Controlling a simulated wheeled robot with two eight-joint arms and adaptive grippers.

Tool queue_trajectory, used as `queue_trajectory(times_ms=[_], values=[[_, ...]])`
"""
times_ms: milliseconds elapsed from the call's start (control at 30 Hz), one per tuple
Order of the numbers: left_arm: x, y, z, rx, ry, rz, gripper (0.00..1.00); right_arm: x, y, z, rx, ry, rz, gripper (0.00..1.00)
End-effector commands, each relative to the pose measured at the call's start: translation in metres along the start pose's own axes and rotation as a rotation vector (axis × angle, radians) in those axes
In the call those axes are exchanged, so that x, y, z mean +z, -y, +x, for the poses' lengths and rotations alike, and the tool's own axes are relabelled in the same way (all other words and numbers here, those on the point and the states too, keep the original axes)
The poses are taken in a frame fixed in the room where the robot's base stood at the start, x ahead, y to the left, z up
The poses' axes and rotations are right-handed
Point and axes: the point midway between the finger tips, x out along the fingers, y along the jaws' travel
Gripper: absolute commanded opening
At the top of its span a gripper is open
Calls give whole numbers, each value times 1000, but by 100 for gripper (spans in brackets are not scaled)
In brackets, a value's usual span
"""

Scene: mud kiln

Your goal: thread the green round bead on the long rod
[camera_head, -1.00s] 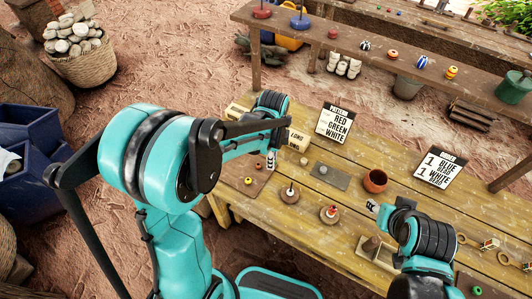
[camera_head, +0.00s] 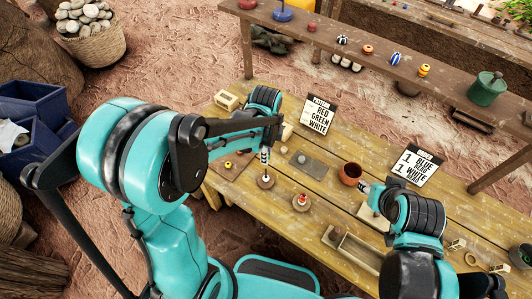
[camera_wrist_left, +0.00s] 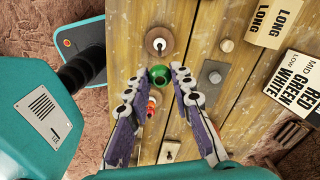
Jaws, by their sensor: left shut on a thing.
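My left gripper (camera_head: 265,157) is shut on the green bead (camera_wrist_left: 160,76). The bead sits between the two fingertips (camera_wrist_left: 161,71) in the left wrist view and is not clear in the head view. A round base (camera_wrist_left: 158,41) with an upright rod stands just past the bead in the wrist view. Whether bead and rod touch, I cannot tell. A second base (camera_head: 302,203) to the right carries a red bead. My right gripper (camera_head: 366,189) is near the brown pot; its fingers are unclear.
A grey plate (camera_head: 308,165), a brown pot (camera_head: 350,173) and the red-green-white sign (camera_head: 317,115) stand behind. The LONG card (camera_wrist_left: 270,22) also shows in the wrist view.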

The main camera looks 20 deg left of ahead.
Motion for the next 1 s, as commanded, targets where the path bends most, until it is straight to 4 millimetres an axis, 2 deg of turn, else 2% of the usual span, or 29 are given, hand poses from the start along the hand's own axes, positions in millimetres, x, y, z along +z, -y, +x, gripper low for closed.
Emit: queue_trajectory(times_ms=[533, 1000], values=[[0, 0, 50, 0, 0, 0, 8, 25, 0, 35, 0, 0, 0, 40], [0, 0, 53, 0, 0, 0, 8, 26, 0, 37, 0, 0, 0, 40]])
